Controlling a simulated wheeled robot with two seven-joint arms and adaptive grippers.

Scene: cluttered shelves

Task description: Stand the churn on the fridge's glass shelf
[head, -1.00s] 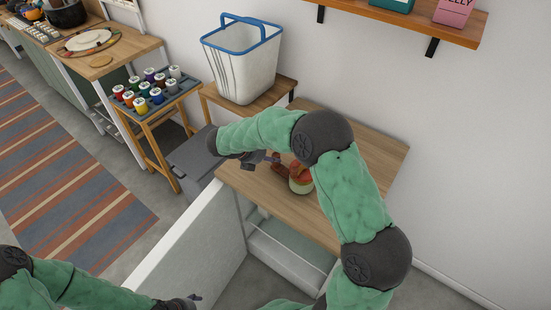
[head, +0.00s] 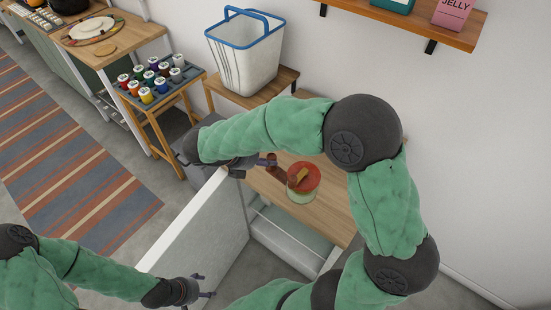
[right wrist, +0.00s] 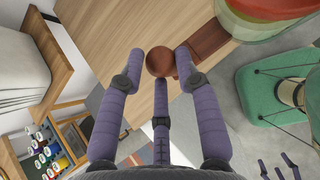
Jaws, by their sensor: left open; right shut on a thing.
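The churn (head: 305,175) has a red lid, a clear, pale green body and a brown crank. In the head view it is over the wooden top; I cannot tell whether it touches it. In the right wrist view its body (right wrist: 262,22) is at the upper right, partly cut off. My right gripper (right wrist: 158,62) is shut on the round brown knob of the crank. The fridge door (head: 205,235) stands open. A pale, glassy surface (head: 292,238) shows inside the fridge, partly hidden by the top. My left gripper (head: 202,284) is open and empty, low beside the door.
The wooden top (head: 330,213) is above the fridge, against the wall. A white basket with a blue rim (head: 243,68) stands behind it. A stand of several paint jars (head: 150,82) is at the left. A wall shelf (head: 415,22) hangs above.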

